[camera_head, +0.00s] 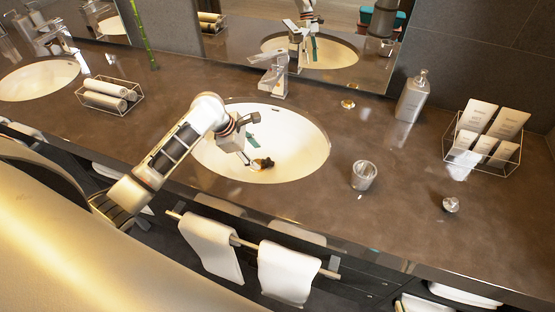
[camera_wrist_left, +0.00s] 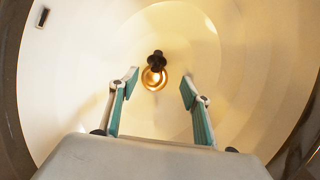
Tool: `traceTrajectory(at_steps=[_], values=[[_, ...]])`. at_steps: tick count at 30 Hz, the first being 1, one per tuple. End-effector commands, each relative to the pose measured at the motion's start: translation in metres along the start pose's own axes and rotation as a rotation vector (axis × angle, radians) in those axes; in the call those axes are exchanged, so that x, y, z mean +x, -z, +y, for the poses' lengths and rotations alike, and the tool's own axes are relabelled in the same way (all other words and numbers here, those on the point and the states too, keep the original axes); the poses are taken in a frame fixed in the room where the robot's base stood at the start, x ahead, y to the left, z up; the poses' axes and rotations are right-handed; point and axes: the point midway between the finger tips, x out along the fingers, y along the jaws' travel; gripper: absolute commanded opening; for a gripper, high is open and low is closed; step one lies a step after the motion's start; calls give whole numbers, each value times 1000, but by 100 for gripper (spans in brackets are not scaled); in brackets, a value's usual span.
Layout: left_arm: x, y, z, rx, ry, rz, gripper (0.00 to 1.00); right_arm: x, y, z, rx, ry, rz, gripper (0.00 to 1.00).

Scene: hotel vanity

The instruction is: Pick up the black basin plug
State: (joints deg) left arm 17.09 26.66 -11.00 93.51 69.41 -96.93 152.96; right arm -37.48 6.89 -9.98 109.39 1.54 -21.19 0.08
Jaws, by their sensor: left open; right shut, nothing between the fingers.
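The black basin plug (camera_wrist_left: 157,58) is at the gold drain (camera_wrist_left: 153,79) in the bottom of the white basin (camera_head: 305,140). In the head view the plug (camera_head: 266,162) shows as a small dark shape. My left gripper (camera_head: 249,151) reaches down into the basin just above the plug. In the left wrist view its teal-padded fingers (camera_wrist_left: 160,84) are open and empty, spread to either side of the drain, with the plug ahead between them. My right gripper is in neither view.
A faucet (camera_head: 273,78) stands behind the basin. A glass tumbler (camera_head: 364,175), a silver knob-like piece (camera_head: 450,204), a soap dispenser (camera_head: 412,96) and a wire basket (camera_head: 515,155) stand to the right. White towels (camera_head: 288,272) hang in front.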

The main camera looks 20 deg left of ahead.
Motion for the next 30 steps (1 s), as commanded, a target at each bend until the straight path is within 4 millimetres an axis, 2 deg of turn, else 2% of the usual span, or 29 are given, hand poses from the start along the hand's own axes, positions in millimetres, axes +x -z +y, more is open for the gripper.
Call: traceTrajectory(at_steps=[15,24,25,29,30], values=[[60,-3,8,0,0,-3,48,0,0,1,-3,-2,-1,0],[66,-2,8,2,-2,-3,48,0,0,1,-3,-2,0,0],[66,-3,8,2,-2,-3,45,0,0,1,-3,-2,0,0],[66,-2,8,2,-2,-3,11,0,0,1,-4,-2,0,0],[66,-2,8,2,-2,-3,7,0,0,1,-4,-2,0,0]])
